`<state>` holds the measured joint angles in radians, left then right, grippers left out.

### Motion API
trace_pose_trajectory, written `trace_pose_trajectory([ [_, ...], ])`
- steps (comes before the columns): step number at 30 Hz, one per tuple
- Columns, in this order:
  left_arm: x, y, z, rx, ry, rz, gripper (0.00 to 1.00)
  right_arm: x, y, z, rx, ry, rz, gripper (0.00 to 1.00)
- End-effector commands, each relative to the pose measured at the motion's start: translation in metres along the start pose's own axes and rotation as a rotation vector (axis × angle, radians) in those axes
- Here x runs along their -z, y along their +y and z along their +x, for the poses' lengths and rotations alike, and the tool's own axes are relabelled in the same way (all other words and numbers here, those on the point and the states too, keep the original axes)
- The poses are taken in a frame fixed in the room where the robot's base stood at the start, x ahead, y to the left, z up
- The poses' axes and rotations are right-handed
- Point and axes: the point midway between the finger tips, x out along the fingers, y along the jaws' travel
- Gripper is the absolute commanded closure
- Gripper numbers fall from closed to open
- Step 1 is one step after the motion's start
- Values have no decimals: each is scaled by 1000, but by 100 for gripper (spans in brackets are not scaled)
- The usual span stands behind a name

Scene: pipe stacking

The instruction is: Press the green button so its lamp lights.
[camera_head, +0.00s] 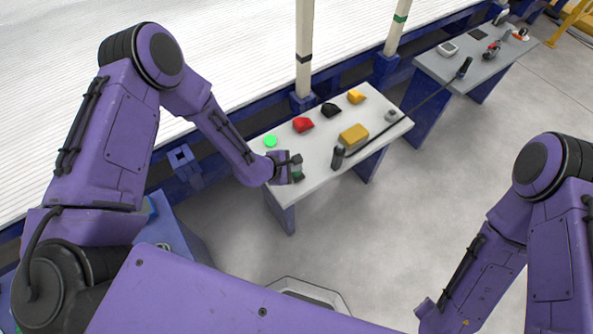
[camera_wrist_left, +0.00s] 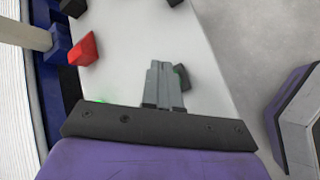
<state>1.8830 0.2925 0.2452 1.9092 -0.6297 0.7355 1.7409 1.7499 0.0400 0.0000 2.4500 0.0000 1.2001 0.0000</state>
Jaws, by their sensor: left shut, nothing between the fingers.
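A bright green disc (camera_head: 271,141), which looks like a lit lamp, lies on the near left part of the white table. A green glow (camera_wrist_left: 101,100) shows at the edge of my gripper body in the left wrist view. A small dark green piece (camera_head: 298,177), likely the button, is at the table's front edge, partly hidden by my left gripper (camera_head: 298,160). In the left wrist view a dark piece (camera_wrist_left: 183,77) shows beside the shut, empty fingers (camera_wrist_left: 165,66). I cannot tell whether they touch it. My right gripper is out of view.
On the white table (camera_head: 325,160) stand a red block (camera_head: 303,125), a black block (camera_head: 331,110), yellow blocks (camera_head: 354,136) and a dark upright cylinder (camera_head: 338,157). A long dark rod (camera_head: 410,111) reaches toward a grey table (camera_head: 465,62). Open floor lies in front.

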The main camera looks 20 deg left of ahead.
Motion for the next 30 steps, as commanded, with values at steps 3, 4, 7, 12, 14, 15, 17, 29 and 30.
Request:
trace_pose_trajectory([
  [3, 0, 0, 0, 0, 0, 0, 100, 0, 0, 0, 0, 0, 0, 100],
  [4, 0, 0, 0, 0, 0, 0, 100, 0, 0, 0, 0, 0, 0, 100],
  [7, -4, 4, -5, 0, 0, 0, 100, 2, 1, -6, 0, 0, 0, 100],
  [12, -15, 15, -20, 0, 0, 0, 100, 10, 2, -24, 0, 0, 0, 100],
  [14, -18, 19, -26, -1, 1, -1, 100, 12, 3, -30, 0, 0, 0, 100],
  [15, -20, 21, -29, -1, 1, -1, 100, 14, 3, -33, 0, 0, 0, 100],
  [17, -24, 25, -34, -1, 1, -1, 100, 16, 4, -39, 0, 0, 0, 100],
  [29, -30, 30, -41, 0, 0, 0, 100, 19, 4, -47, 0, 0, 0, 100],
  [30, -30, 30, -41, 0, 0, 0, 100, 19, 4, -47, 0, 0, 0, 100],
])
